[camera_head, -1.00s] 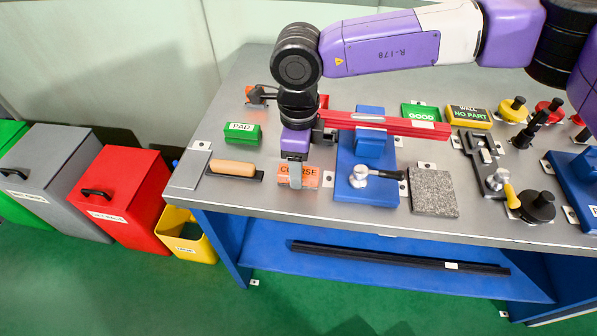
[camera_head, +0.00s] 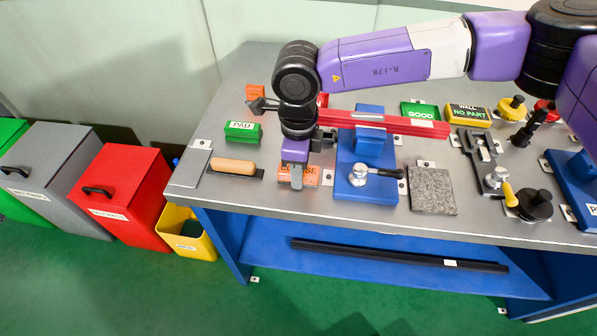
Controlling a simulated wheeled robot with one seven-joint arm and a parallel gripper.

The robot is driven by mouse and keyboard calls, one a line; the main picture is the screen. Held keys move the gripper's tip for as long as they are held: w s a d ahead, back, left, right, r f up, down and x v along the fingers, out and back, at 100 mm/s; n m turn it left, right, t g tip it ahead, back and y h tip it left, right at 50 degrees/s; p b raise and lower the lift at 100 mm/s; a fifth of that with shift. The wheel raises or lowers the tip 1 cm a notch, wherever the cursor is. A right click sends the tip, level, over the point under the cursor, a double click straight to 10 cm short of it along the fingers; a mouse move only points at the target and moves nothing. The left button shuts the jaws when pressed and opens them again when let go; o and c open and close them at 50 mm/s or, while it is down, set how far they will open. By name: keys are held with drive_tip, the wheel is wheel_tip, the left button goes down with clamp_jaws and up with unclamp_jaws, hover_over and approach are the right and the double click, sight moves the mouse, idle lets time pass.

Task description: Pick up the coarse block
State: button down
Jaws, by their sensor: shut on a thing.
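The coarse block (camera_head: 312,175) is a small orange block with dark lettering at the front of the bench, left of the blue fixture. Only the end of its lettering shows, as my gripper covers the rest. My gripper (camera_head: 296,180) points down over the block from behind, with a grey finger across its near face. It is shut on the block. The far finger is hidden. I cannot tell whether the block still touches the bench.
The blue fixture (camera_head: 350,187) with its clamp handle stands close on the right. A wooden-handled tool (camera_head: 233,166) and the green PAD block (camera_head: 242,131) are on the left. A red profile (camera_head: 400,125) lies behind. A granite plate (camera_head: 433,190) lies farther right.

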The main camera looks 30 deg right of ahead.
drive_tip(key=shift+r, duration=0.15)
wheel_tip(320, 180, up, 20)
drive_tip(key=b, duration=0.2)
idle(0.4)
